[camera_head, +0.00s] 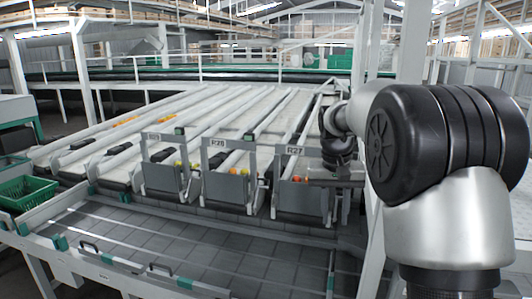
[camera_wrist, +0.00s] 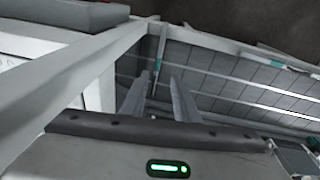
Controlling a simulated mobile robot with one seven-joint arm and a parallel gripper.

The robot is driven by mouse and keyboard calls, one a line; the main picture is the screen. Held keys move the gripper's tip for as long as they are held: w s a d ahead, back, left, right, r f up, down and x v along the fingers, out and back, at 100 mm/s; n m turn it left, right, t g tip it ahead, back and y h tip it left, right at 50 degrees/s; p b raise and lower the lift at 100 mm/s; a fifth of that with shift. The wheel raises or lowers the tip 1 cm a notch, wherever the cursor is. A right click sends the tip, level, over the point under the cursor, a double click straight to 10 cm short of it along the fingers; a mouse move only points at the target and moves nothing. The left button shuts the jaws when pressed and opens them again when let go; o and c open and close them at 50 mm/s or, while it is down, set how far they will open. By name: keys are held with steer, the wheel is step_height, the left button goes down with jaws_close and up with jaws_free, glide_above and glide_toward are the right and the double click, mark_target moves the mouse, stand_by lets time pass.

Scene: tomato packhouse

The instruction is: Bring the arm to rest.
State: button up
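My arm rises at the right of the head view, bends over at a large black joint and reaches away from the camera. Its far end is near the R27 gate (camera_head: 296,200), in front of a white post. The fingers of my gripper are hard to make out in the head view. In the wrist view my gripper (camera_wrist: 160,92) shows two grey fingers with a clear gap between them. It is open and holds nothing. Beyond the fingers lie a white beam (camera_wrist: 65,75) and the grey tiled surface (camera_wrist: 212,72).
Sorting lanes with gates R28 (camera_head: 227,190) and R29 (camera_head: 160,178) hold a few tomatoes. The grey packing table (camera_head: 200,250) in front is largely bare. A green crate (camera_head: 28,192) stands at the left. A white post (camera_head: 376,240) stands close to my arm.

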steer(key=s+a+r+t, duration=0.1)
steer(key=s+r, duration=0.5)
steer(key=s, duration=0.2)
steer(key=s+a+f+n+t+y, duration=0.1)
steer(key=s+t, duration=0.1)
steer(key=s, duration=0.9)
steer(key=s+a+f+n+t, duration=0.1)
steer(key=s+a+n+t, duration=0.1)
steer(key=s, duration=0.9)
step_height(320, 180, up, 19)
steer(key=p, duration=1.9)
steer(key=shift+d+g, duration=0.3)
